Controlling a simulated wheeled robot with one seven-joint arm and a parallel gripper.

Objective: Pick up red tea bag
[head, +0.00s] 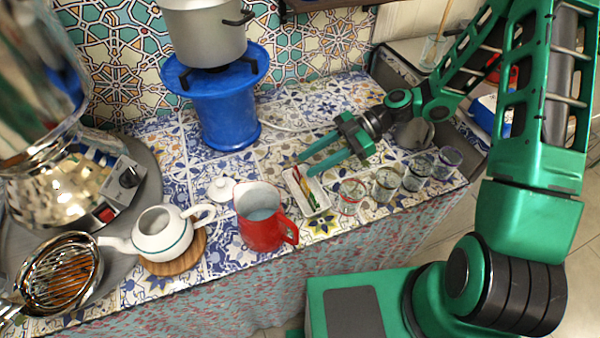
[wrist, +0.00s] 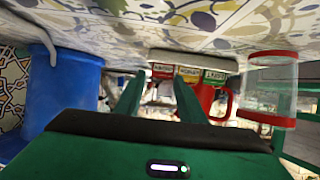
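The red tea bag (wrist: 162,71) stands in a small white tray (wrist: 193,57), beside a yellow tea bag (wrist: 188,73) and a green tea bag (wrist: 214,76). The tray also shows in the head view (head: 319,203), on the tiled table right of the red pitcher. My gripper (head: 306,166) is low over the table, at the tray's far side. Its two fingers are apart with nothing held between them. In the wrist view, my gripper (wrist: 160,76) points at the tray, and the red tea bag appears between the fingertips, beyond them.
A red pitcher (head: 262,228) stands left of the tray. Several glasses (head: 388,180) stand close on its right, one red-rimmed (head: 351,196). A blue stand (head: 225,108) bears a metal pot (head: 203,35) behind. A white teapot (head: 162,236) and samovar (head: 62,180) are left.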

